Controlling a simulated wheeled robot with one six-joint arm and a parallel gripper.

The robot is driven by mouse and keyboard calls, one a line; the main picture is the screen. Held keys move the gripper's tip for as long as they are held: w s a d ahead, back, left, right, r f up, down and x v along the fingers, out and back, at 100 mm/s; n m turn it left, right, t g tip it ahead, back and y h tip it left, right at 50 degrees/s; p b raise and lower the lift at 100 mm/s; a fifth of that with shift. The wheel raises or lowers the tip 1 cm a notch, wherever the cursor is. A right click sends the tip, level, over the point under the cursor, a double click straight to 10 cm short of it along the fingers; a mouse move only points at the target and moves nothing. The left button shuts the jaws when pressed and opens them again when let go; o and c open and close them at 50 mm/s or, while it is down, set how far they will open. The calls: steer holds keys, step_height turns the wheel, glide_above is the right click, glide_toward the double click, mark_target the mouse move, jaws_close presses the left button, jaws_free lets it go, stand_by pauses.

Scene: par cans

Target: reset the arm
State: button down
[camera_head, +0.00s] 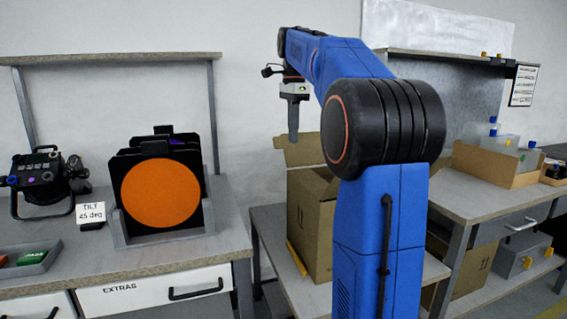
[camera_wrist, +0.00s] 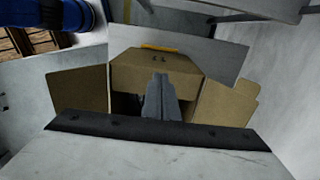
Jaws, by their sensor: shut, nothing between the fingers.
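My blue arm stands right of centre in the head view, its forearm reaching back and left. My gripper (camera_head: 293,122) hangs from its end, pointing down, with the fingers shut and empty. It is above an open cardboard box (camera_head: 309,222), apart from it as far as I can tell. In the wrist view the shut grey fingers (camera_wrist: 160,100) show in front of the open box (camera_wrist: 185,75), whose flaps spread to both sides. The inside of the box is mostly hidden.
A left bench holds a black fixture (camera_head: 42,182), a rack with an orange disc (camera_head: 161,194), a "TILT 45 deg" card (camera_head: 91,213) and a grey tray (camera_head: 30,258). A right bench (camera_head: 480,199) carries a cardboard bin (camera_head: 490,164). Shelves hang above both benches.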

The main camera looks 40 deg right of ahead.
steer(key=shift+r, duration=0.9)
steer(key=s+a+f+n+t, duration=0.1)
steer(key=s+a+f+n, duration=0.45)
steer(key=a, duration=0.25)
steer(key=s+a+f+n+t, duration=0.1)
steer(key=s+a+f+n, duration=0.3)
steer(key=s+f, duration=0.3)
steer(key=s+a+f+n+t, duration=0.1)
steer(key=s+a+f+n, duration=0.4)
steer(key=s+f, duration=0.3)
steer(key=s+a+f+n+t, duration=0.1)
steer(key=s+a+f+n, duration=0.4)
steer(key=f, duration=0.7)
steer(key=s+n, duration=0.1)
steer(key=s, duration=0.1)
steer(key=shift+s+a+n+t, duration=0.25)
steer(key=shift+s+n+t, duration=0.1)
steer(key=shift+s+t, duration=0.05)
